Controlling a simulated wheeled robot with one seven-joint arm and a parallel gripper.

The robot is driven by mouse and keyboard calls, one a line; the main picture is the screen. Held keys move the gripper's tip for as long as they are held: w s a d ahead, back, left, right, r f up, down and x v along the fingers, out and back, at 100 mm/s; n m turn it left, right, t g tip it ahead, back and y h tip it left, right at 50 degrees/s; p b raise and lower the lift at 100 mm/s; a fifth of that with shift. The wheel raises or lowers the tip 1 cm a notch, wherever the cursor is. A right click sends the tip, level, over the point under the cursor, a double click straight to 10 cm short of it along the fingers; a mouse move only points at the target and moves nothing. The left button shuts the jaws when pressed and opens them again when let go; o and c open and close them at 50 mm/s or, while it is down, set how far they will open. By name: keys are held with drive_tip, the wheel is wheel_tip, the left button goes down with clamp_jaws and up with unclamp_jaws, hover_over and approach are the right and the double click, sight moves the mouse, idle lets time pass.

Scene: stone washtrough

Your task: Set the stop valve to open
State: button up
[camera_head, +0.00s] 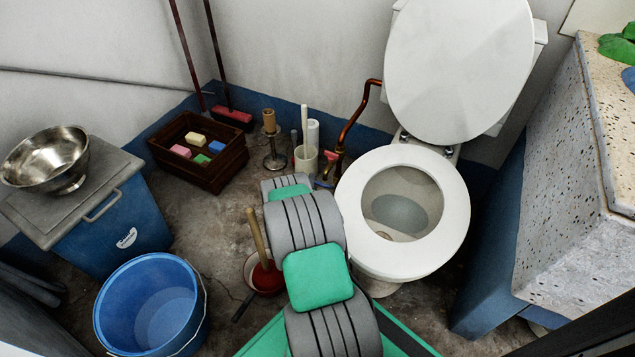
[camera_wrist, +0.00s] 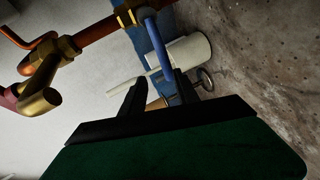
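The stop valve (camera_wrist: 128,15) is a brass body on a copper pipe (camera_wrist: 95,30) at the top of the wrist view. In the head view the copper pipe (camera_head: 357,115) rises beside the toilet, and my arm hides my fingers.
The toilet (camera_head: 403,262) stands close right of my arm. A cream cup (camera_head: 306,160) with brushes and a candlestick (camera_head: 274,160) stand near the pipe. A wooden crate (camera_head: 215,178), a red plunger (camera_head: 266,277) and a blue bucket (camera_head: 150,305) are left. Some floor between is clear.

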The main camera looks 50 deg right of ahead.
drive_tip(key=w+d+f+n+t+b, duration=0.1)
drive_tip(key=w+d+f+b, duration=0.1)
drive_tip(key=d, duration=0.4)
drive_tip(key=shift+w+f+n+b, duration=0.35)
drive_tip(key=shift+f+b, duration=0.2)
drive_tip(key=shift+b, duration=0.35)
drive_tip(key=shift+a, duration=0.1)
clamp_jaws()
idle(0.6)
